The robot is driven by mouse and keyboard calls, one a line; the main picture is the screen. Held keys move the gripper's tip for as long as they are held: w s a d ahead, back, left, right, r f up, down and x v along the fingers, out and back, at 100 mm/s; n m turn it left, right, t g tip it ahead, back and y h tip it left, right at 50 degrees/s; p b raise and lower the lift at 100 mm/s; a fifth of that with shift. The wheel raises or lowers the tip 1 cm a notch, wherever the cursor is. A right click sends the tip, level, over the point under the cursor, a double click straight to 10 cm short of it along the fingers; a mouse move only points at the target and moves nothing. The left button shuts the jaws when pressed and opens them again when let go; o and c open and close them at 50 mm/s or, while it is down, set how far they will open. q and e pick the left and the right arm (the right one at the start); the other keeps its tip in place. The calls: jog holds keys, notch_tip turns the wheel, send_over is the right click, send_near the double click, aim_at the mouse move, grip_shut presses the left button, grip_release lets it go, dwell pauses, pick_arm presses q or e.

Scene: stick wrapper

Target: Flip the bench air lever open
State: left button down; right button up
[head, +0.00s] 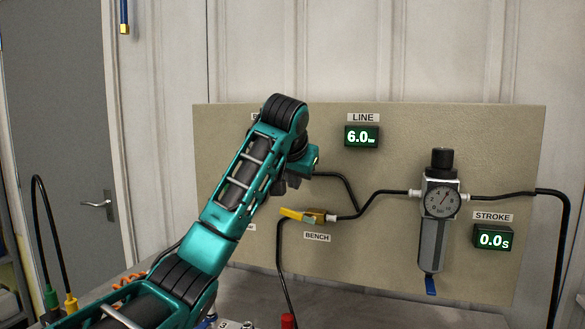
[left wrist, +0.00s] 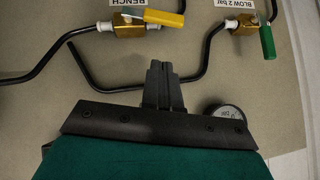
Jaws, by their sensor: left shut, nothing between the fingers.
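The bench air lever (head: 292,214) is a yellow handle on a small brass valve (head: 318,217) above the BENCH label on the panel. In the head view it points left, roughly sideways and slightly tilted. In the left wrist view the yellow lever (left wrist: 165,18) and brass valve (left wrist: 128,27) show at the top edge, the lever pointing right. My left gripper (head: 297,178) is above the lever in the head view, its fingers mostly hidden by my arm. In the left wrist view its fingers (left wrist: 160,68) are together, empty and apart from the lever. My right gripper is out of view.
A second valve with a green lever (left wrist: 267,40), labelled BLOW 2 bar, sits beside it in the left wrist view. Black hoses (head: 378,199) run across the panel (head: 400,255). A regulator with a gauge (head: 441,200) stands right. The LINE display (head: 361,137) reads 6.0.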

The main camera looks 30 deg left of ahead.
aim_at(291, 214)
pick_arm(q)
notch_tip(291, 214, down, 6)
jog(key=w+a, duration=0.1)
jog(key=shift+w+a, duration=0.35)
jog(key=shift+a, duration=0.05)
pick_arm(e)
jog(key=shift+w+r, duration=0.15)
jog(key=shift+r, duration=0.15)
pick_arm(q)
jog(key=shift+s, duration=0.1)
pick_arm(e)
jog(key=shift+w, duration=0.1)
